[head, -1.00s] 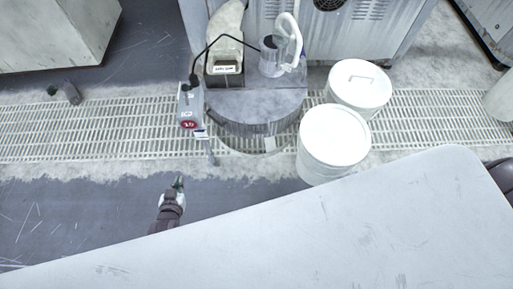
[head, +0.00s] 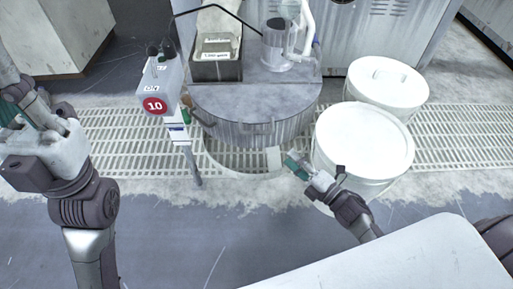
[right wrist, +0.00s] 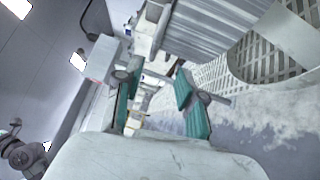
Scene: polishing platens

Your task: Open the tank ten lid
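Tank ten (head: 245,127) is a round grey tank at the middle of the head view, with a grey flat lid (head: 285,93) on top that looks closed. A red "10" sign (head: 155,106) is on a box at its left. A small pale plate (head: 273,159) hangs at the tank's front. My right gripper (head: 292,163) is just right of this plate, low by the tank's front wall. In the right wrist view its teal pads (right wrist: 158,103) are apart with nothing between them. My left gripper (head: 24,110) is at the left edge, away from the tank, its fingers apart.
A dark box (head: 216,65) and a clear cylinder with a white hose (head: 283,47) stand on the tank top. Two white lidded drums (head: 366,143) (head: 388,84) stand close right of the tank. Floor grating (head: 115,135) lies at the left.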

